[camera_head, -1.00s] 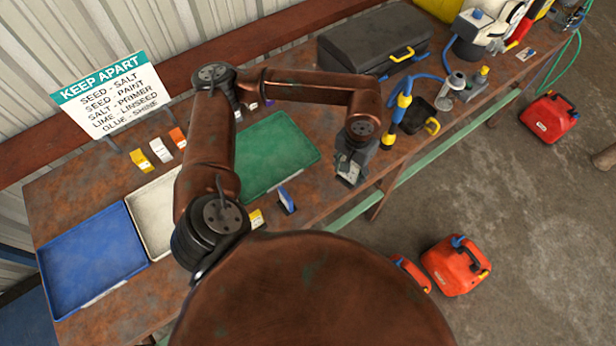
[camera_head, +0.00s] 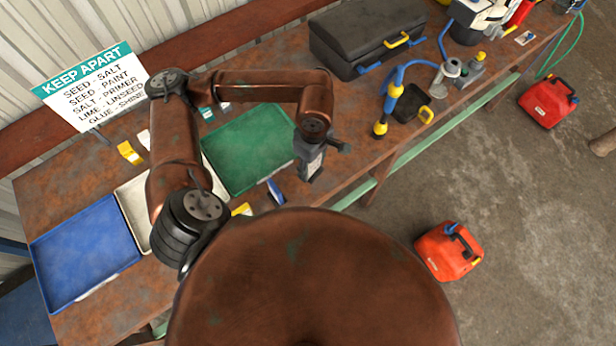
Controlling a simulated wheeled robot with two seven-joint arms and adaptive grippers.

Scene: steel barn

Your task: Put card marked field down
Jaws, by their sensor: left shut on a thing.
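My left gripper (camera_head: 311,172) is shut on a small pale card (camera_head: 312,164), held over the table's front edge just right of the green tray (camera_head: 240,185). The writing on the card is too small to read, and the gripper hides part of it. The green tray looks empty. A cream tray (camera_head: 133,200) lies to its left, partly hidden by my arm, and a blue tray (camera_head: 85,250) lies farther left. My right gripper is not in view.
A "KEEP APART" sign (camera_head: 95,85) stands at the back. Small cards stand around the trays, including a yellow one (camera_head: 130,153) and a blue one (camera_head: 275,191). A black toolbox (camera_head: 365,35) and a blue-yellow tool (camera_head: 388,105) are to the right. A red can (camera_head: 448,250) stands on the floor.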

